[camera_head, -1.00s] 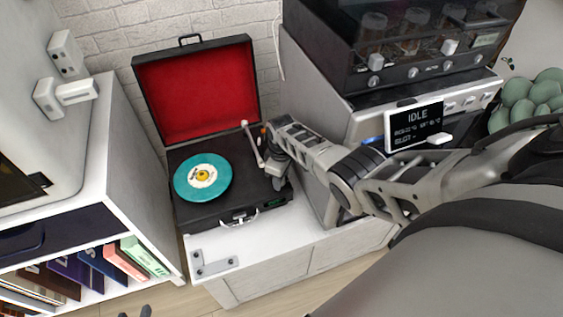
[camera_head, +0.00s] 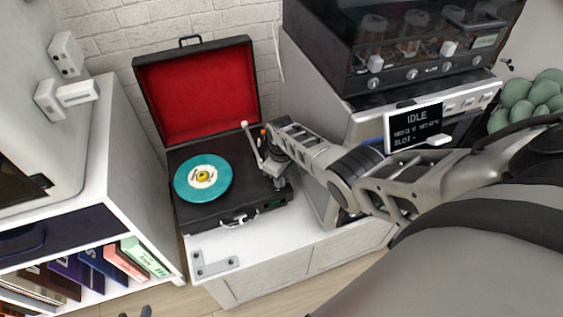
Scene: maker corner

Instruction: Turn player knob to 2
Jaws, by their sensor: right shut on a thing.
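The record player (camera_head: 215,211) is a black case on the white cabinet, its red-lined lid (camera_head: 197,90) standing open. A teal record (camera_head: 219,187) lies on its platter, and a pale tonearm (camera_head: 251,144) stands to the right of it. My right gripper (camera_head: 279,181) points down over the right side of the player's deck. It is shut on the player knob, which the fingers hide, so its setting cannot be read. My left gripper (camera_head: 134,313) shows only as two dark fingertips at the bottom edge, apart and empty, away from the player.
A black machine with knobs (camera_head: 400,60) stands behind at the right, with a display reading IDLE (camera_head: 413,125) below it. A white shelf with books (camera_head: 95,262) is at the left. The white cabinet top (camera_head: 285,238) is clear in front of the player.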

